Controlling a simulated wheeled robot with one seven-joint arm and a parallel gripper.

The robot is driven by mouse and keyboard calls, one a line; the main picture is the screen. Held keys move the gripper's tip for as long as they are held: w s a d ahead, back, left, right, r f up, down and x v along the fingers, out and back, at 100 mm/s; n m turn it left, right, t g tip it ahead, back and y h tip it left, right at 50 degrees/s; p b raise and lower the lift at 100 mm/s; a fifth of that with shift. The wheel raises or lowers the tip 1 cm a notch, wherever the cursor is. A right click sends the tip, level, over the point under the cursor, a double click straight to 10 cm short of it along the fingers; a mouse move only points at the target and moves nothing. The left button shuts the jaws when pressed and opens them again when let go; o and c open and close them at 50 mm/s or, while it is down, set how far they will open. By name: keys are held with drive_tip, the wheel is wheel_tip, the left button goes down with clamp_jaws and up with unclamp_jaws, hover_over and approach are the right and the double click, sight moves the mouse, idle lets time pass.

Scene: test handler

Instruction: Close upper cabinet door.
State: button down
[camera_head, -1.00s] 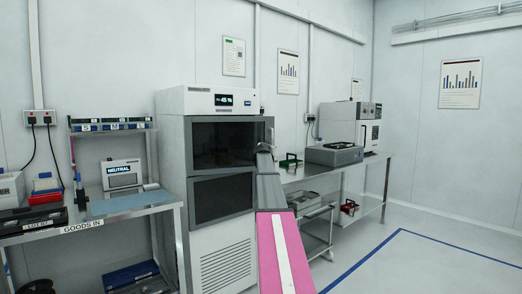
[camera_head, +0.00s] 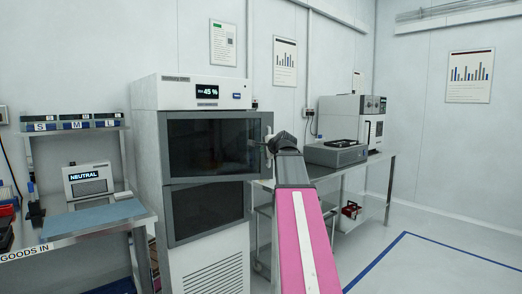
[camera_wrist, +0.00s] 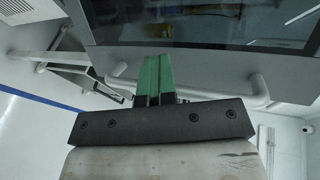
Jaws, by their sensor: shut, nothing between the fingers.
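The white cabinet (camera_head: 205,91) has an upper door (camera_head: 208,146) and a lower door (camera_head: 207,210), both dark glass in grey frames. The upper door stands partly open, its right edge reaching out beyond the lower door. The lower door looks shut. A vertical handle (camera_head: 268,138) is near the upper door's right edge. In the wrist view the door glass (camera_wrist: 200,28) is at the top and the handle bar (camera_wrist: 262,86) runs behind the fingers. My gripper (camera_wrist: 158,65) is shut and empty, its green fingers at the handle; contact cannot be told. In the head view my arm hides part of this area.
A steel bench (camera_head: 372,162) with a grey device (camera_head: 336,153) and a white instrument (camera_head: 352,121) stands to the right. A goods-in table (camera_head: 75,235) with a NEUTRAL box (camera_head: 88,181) is at left. Open floor (camera_head: 430,265) lies at front right.

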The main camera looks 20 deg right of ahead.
drive_tip(key=shift+h, duration=0.3)
drive_tip(key=shift+w+d+r+x, duration=0.1)
drive_tip(key=shift+d+r+x, duration=0.2)
drive_tip(key=shift+x, duration=1.95)
drive_tip(key=shift+w+d+r+x, duration=0.1)
drive_tip(key=shift+d+r+x, duration=0.15)
drive_tip(key=shift+x, duration=2)
drive_tip(key=shift+w+d+r+x, duration=0.1)
drive_tip(key=shift+d+r+x, duration=0.2)
drive_tip(key=shift+x, duration=2)
drive_tip(key=shift+w, duration=0.1)
drive_tip(key=w+a, duration=0.1)
drive_tip(key=w, duration=0.9)
drive_tip(key=s+d+r, duration=0.1)
drive_tip(key=s+d, duration=0.1)
drive_tip(key=s, duration=0.4)
drive_tip(key=s+d+r, duration=0.2)
drive_tip(key=s, duration=0.5)
